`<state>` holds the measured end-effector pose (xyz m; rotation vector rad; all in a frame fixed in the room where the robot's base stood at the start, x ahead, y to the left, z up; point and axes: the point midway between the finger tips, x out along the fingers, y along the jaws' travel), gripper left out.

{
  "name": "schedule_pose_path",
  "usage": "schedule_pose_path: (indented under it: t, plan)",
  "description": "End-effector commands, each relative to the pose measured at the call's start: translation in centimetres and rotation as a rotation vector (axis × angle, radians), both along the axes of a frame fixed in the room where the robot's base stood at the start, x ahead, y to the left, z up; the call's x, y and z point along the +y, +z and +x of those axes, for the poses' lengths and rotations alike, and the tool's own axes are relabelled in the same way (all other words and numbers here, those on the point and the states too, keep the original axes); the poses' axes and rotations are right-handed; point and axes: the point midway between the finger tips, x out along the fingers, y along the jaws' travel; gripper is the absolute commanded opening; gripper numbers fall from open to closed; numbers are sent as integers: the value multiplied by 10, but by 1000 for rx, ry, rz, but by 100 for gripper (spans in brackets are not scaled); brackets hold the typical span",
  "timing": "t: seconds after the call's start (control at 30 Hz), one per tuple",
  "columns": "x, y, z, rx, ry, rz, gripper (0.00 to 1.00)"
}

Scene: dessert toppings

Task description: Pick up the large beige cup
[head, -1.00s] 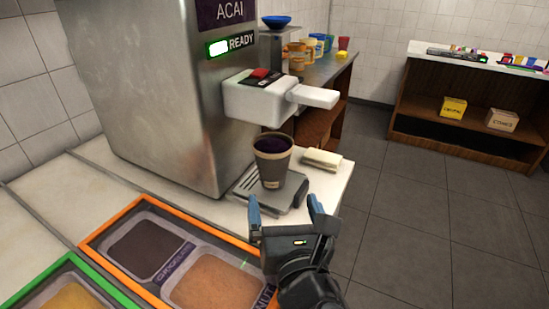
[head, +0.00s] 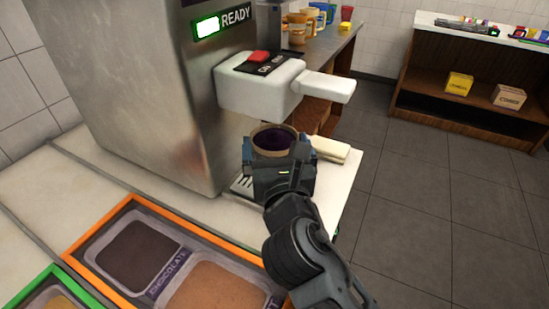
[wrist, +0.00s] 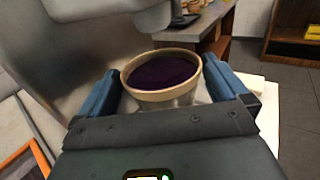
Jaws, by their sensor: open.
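The large beige cup (head: 273,141) stands upright on the drip tray (head: 241,185) below the açaí machine's spout, with dark purple filling inside. In the head view my gripper (head: 279,160) hides most of the cup's body; only its rim and filling show. In the wrist view the cup (wrist: 163,80) sits between the two blue fingers of my gripper (wrist: 168,95). The fingers are open, one on each side of the cup. A gap shows on the right; I cannot tell whether the left finger touches.
The machine (head: 130,90) with its white dispenser head (head: 258,88) and handle (head: 328,88) is above and behind the cup. A cream block (head: 329,149) lies to its right. Orange-framed topping bins (head: 140,250) are in front. Open floor is on the right.

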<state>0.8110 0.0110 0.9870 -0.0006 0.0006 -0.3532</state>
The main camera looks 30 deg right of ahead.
Motion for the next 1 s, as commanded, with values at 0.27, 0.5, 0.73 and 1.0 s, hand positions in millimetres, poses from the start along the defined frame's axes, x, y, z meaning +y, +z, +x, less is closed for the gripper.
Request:
schedule_pose_path:
  t: [0.27,0.5,0.73,1.0]
  plan:
    - [-11,-1,27,0,-1,0,100]
    - [-11,-1,27,0,0,0,98]
    - [-11,-1,27,0,0,0,76]
    - [-10,-1,27,0,0,1,50]
